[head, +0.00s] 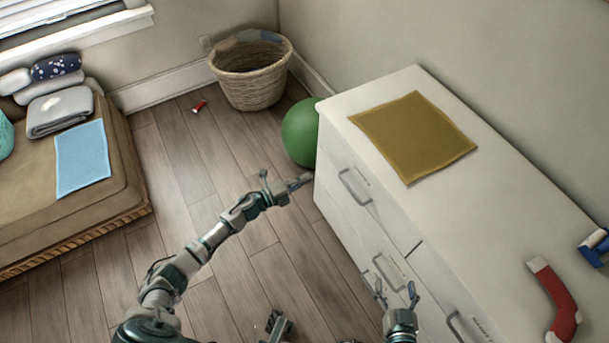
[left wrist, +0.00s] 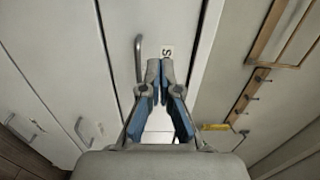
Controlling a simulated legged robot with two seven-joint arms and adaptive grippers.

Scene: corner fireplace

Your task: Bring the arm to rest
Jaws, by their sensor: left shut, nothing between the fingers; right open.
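My left arm reaches in from the left in the head view. Its gripper (head: 300,182) is shut and empty, just in front of the near left corner of the white dresser (head: 336,170). In the left wrist view the left gripper's fingers (left wrist: 161,72) meet at the tips, with nothing between them. A white front with a handle (left wrist: 138,58) and a small label (left wrist: 167,51) lies beyond them. My right gripper (head: 395,292) is open and empty in front of the drawers at the lower right.
A mustard cloth (head: 414,136), a red-and-white curved object (head: 555,300) and a blue-and-white item (head: 594,246) lie on the dresser. A green ball (head: 299,132) and wicker basket (head: 250,75) stand behind. A cushioned bench (head: 110,200) is left. The middle floor is mostly clear.

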